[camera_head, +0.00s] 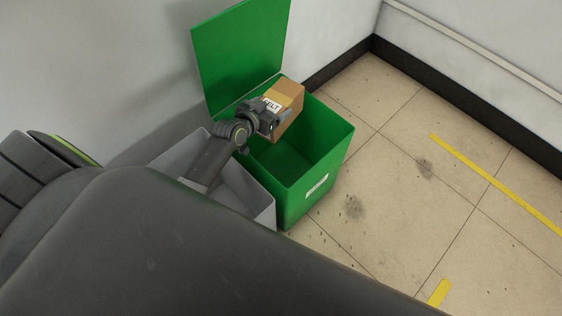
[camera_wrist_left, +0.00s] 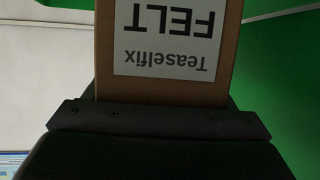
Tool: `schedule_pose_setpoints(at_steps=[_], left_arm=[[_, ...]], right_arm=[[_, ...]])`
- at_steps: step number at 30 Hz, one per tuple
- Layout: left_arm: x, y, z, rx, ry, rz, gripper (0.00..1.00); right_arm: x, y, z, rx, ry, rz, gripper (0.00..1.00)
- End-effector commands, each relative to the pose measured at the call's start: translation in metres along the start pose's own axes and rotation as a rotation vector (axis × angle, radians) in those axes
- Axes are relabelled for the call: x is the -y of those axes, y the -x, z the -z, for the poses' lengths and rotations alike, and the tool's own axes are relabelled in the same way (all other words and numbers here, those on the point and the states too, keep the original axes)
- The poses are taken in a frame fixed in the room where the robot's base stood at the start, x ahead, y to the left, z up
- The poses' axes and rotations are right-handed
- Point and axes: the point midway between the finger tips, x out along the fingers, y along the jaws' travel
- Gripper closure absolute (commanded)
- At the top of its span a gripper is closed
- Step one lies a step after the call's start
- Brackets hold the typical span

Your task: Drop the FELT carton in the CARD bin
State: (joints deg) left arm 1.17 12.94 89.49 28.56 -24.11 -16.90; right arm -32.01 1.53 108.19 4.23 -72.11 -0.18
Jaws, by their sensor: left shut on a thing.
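The FELT carton (camera_head: 287,101) is a brown box with a white label. My left gripper (camera_head: 270,117) is shut on it and holds it over the back part of the open green bin (camera_head: 338,152). In the left wrist view, the carton (camera_wrist_left: 168,88) fills the middle, its label reading "Teaselfix FELT" upside down, with a gripper jaw (camera_wrist_left: 160,118) across its lower part. The green bin's lid stands raised at the back. A small white label sits on the bin's front, too small to read. My right gripper is not in view.
A grey bin (camera_head: 262,205) stands against the left side of the green bin, under my left arm. Walls are close behind. The tiled floor (camera_head: 420,200) to the right is clear, with yellow tape lines (camera_head: 490,180).

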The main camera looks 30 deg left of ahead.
Motion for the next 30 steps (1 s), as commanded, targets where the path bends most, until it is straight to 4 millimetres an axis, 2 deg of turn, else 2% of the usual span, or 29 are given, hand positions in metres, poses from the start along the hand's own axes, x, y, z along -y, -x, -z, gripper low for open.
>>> schedule_pose_setpoints(at_steps=[13,14,18,26,30], left_arm=[[0.000,-0.001,-0.001,-0.003,0.000,0.000,0.55],[0.000,-0.001,-0.001,-0.003,0.000,0.000,0.19],[0.000,-0.001,-0.001,-0.002,0.000,0.000,0.01],[0.000,0.000,-0.003,0.002,0.000,0.000,0.00],[0.000,0.010,-0.002,0.002,0.000,0.001,0.00]], right_arm=[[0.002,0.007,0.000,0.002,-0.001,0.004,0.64],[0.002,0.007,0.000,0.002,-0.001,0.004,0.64],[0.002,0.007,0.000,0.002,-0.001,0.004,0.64],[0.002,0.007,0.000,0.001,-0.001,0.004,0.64],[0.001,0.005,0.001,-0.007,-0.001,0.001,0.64]])
